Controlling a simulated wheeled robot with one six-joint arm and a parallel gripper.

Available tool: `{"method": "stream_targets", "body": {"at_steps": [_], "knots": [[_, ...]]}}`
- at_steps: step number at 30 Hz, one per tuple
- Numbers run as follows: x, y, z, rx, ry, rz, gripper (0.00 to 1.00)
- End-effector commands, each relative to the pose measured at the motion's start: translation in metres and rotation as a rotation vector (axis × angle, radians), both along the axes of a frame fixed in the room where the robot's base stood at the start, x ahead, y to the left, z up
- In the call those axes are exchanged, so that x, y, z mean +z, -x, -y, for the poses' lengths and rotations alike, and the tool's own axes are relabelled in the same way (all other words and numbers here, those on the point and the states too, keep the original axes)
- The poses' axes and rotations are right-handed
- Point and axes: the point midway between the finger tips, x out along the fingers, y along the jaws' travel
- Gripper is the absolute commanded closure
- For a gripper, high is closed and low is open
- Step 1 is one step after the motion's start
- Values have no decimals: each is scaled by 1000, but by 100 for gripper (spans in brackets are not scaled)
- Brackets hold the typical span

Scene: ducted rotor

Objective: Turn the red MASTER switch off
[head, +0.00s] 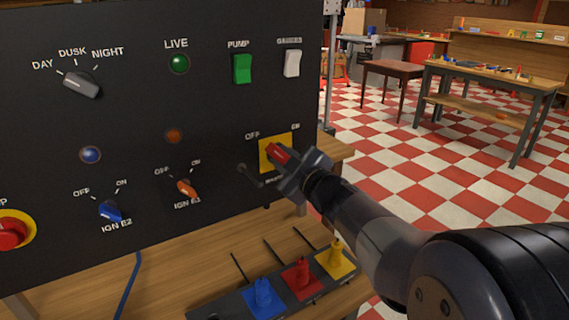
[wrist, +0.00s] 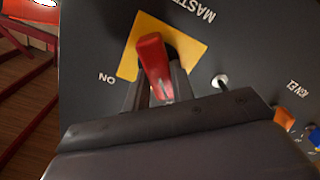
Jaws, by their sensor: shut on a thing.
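The red MASTER switch (head: 277,153) is a rotary handle on a yellow plate (head: 265,163) at the panel's lower right. OFF is printed at the plate's upper left, ON at its upper right. My gripper (head: 286,160) is shut on the handle, coming from the lower right. In the head view the visible red runs slantwise, its upper-left end towards the OFF side; the rest is hidden by my gripper. In the wrist view the red handle (wrist: 152,62) stands between my two fingers (wrist: 156,88), and the lettering is upside down. ON shows at left; OFF is hidden.
A small metal lever (head: 248,174) sticks out just left of the plate. The orange IGN E1 knob (head: 186,188) and blue IGN E2 knob (head: 110,210) are farther left. Below, a dark strip (head: 222,303) on the bench bears blue, red and yellow pieces. Open floor lies right.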

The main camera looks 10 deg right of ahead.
Motion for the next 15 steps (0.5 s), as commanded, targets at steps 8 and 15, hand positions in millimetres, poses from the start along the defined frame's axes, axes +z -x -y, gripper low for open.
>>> {"method": "stream_targets", "body": {"at_steps": [8, 15], "knots": [[-2, 0, 0, 0, 49, 13, 99], [-1, 0, 0, 0, 53, 14, 99]]}}
